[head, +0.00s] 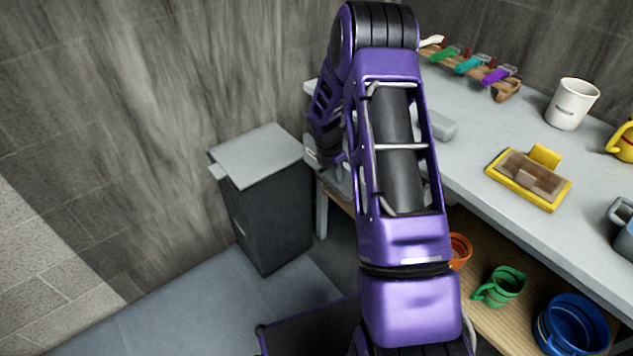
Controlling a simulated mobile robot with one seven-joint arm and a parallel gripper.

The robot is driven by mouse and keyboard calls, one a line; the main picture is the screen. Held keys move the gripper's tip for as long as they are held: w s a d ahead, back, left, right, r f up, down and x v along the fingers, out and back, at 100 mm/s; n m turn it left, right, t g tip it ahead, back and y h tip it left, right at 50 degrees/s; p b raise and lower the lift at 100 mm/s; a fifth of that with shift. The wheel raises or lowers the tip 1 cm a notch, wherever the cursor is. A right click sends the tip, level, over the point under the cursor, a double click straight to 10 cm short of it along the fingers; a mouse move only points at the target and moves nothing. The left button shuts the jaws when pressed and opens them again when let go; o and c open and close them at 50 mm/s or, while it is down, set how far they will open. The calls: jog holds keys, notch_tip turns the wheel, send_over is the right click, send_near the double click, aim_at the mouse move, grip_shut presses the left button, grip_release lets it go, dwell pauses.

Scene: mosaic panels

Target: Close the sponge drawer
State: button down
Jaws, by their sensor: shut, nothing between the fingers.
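No drawer that I can identify as the sponge drawer shows in the head view. My purple arm covers the middle of the picture and hides the near left part of the counter. The arm rises, bends at the top and comes down behind itself near the counter's left end. My gripper's fingers cannot be made out there. Small grey parts show beside the lower arm link, but I cannot tell what they belong to. A yellow tray (497,176) with a brown block (530,174) in it lies on the grey counter (475,190).
A grey lidded bin (270,215) stands left of the counter. A white cup (572,104), a yellow mug (625,143) and a wooden rack (508,90) with coloured items are on top. An orange cup (460,250), green mug (505,287) and blue pot (572,330) stand on the lower shelf.

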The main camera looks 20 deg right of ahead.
jog(key=d, duration=0.2)
jog(key=w+d, duration=0.1)
jog(key=d, duration=0.1)
jog(key=w+d, duration=0.1)
jog(key=d, duration=0.1)
jog(key=shift+p, duration=0.4)
jog(key=shift+a+r, duration=0.1)
